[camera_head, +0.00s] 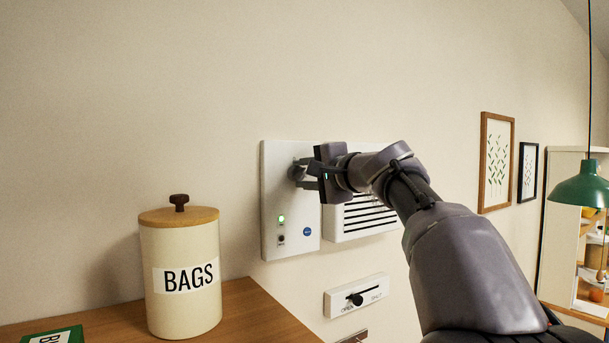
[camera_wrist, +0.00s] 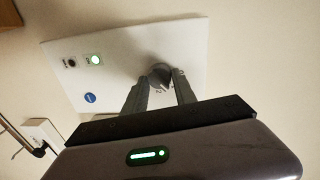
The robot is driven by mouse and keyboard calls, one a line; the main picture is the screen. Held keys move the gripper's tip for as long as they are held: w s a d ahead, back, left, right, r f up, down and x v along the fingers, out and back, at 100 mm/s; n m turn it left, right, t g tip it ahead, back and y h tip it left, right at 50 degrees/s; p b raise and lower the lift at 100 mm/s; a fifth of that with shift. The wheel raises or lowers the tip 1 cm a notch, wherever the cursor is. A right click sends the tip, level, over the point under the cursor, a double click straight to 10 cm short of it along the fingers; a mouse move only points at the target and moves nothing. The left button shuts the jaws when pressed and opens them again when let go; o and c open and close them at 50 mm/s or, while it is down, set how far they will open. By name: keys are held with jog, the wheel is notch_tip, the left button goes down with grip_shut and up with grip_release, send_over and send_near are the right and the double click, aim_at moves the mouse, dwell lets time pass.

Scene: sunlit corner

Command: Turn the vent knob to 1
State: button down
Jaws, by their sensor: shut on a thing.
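The vent knob (camera_wrist: 160,76) is a round grey dial on a white wall panel (camera_head: 275,190). In the wrist view the panel (camera_wrist: 110,68) appears turned, with the knob near its right end. Small marks, one like a 0 and one like a 2, show beside the knob; its exact setting is too small to read. My gripper (camera_head: 297,172) reaches the panel from the right and is shut on the knob. In the wrist view its two fingers (camera_wrist: 160,88) lie on either side of the knob. In the head view the fingers mostly hide the knob.
A lit green light (camera_head: 281,219) and a blue round sticker (camera_head: 307,232) are low on the panel. A slatted vent (camera_head: 350,222) is to its right, a slider plate (camera_head: 368,294) below. A BAGS canister (camera_head: 175,250) stands on the wooden top (camera_head: 245,310) at left.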

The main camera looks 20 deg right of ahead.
jog(key=c, duration=1)
grip_release()
jog(key=s+d+r+b, duration=0.1)
jog(key=s+d+b, duration=0.2)
jog(key=s, duration=1.4)
jog(key=shift+r+b, duration=0.15)
jog(key=shift+b, duration=0.25)
